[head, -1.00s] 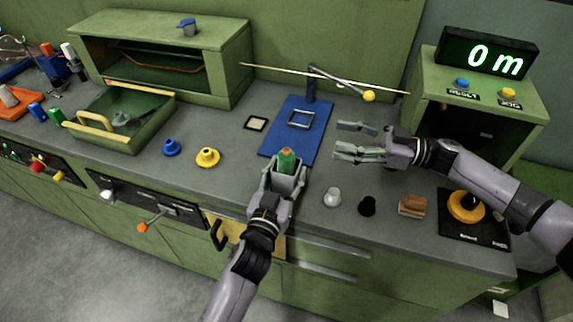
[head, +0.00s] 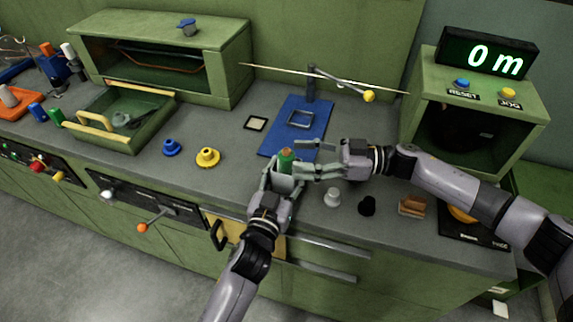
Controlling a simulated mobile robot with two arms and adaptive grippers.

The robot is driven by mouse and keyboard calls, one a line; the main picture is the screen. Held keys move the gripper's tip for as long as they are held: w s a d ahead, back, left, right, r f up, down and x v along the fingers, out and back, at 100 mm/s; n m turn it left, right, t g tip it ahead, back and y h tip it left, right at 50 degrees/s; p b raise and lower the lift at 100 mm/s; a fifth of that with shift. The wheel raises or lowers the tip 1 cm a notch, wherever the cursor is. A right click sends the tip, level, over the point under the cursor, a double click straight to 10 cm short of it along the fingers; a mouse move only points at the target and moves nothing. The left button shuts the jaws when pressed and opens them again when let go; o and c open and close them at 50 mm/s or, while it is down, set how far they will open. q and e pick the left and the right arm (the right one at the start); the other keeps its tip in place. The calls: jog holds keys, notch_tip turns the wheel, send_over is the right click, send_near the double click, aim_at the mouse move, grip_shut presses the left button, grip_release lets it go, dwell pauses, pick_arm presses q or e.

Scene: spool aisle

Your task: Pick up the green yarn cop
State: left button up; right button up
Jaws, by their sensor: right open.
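A green yarn cop (head: 286,161) with a brownish top stands upright between the fingers of my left gripper (head: 284,172), near the front edge of the bench. My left gripper appears shut on it, and the fingers hide its lower part. My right gripper (head: 305,158) is open, its fingers pointing left, with the tips just right of the cop. I cannot tell whether the lower fingertip touches it. Another green cop-like piece (head: 56,116) lies at the far left beside a blue one.
A blue mat (head: 283,138) with a metal frame and post lies behind the grippers. White (head: 332,197) and black (head: 367,205) knobs and a brown block (head: 412,206) stand at the front right. Yellow (head: 207,157) and blue (head: 171,147) pieces stand left. A green tray (head: 152,128) is farther left.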

jog(key=shift+a, duration=0.9)
jog(key=shift+c, duration=0.2)
jog(key=c, duration=1.3)
notch_tip(320, 180, up, 10)
pick_arm(q)
jog(key=o, duration=1.2)
